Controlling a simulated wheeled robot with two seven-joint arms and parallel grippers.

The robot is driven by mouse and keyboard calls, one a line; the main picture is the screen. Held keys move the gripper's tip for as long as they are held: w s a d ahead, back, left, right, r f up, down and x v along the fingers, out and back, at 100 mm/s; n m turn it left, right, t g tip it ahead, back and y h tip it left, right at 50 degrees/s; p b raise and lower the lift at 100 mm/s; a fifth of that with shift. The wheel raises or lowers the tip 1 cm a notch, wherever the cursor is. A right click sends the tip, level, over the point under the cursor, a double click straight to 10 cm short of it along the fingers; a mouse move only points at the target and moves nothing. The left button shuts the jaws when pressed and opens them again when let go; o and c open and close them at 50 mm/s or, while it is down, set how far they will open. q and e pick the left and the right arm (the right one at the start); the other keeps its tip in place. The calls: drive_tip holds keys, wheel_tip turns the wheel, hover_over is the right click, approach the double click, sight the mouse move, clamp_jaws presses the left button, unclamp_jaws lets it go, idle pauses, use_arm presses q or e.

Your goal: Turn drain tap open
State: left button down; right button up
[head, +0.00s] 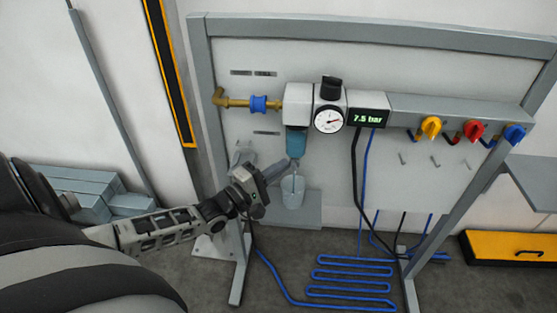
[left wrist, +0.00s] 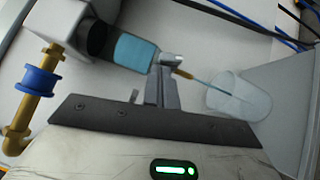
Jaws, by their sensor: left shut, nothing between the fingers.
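The filter unit's blue bowl (head: 296,142) hangs under the grey regulator block; it also shows in the left wrist view (left wrist: 134,50). At its lower end is the drain tap (left wrist: 172,60), a small metal piece with a brass-coloured outlet. A thin pale-blue line, looking like water, runs from the outlet into a translucent cup (left wrist: 238,97), also visible in the head view (head: 292,191). My left gripper (head: 283,168) is shut and empty; its fingertips (left wrist: 162,76) are close beside the tap. Contact cannot be told. My right gripper is out of view.
The panel carries a dial gauge (head: 329,121), a display (head: 368,119) reading 7.5 bar, and yellow, red and blue valve handles at right. A brass pipe with a blue ring (head: 258,104) enters from the left. Blue hose (head: 350,275) lies coiled below; the frame's grey legs flank it.

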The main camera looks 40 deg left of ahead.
use_arm(q)
drive_tip(key=shift+m+p, duration=0.3)
drive_tip(key=shift+p, duration=0.05)
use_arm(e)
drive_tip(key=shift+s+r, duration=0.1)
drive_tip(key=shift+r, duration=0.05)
use_arm(q)
drive_tip(key=shift+r, duration=0.1)
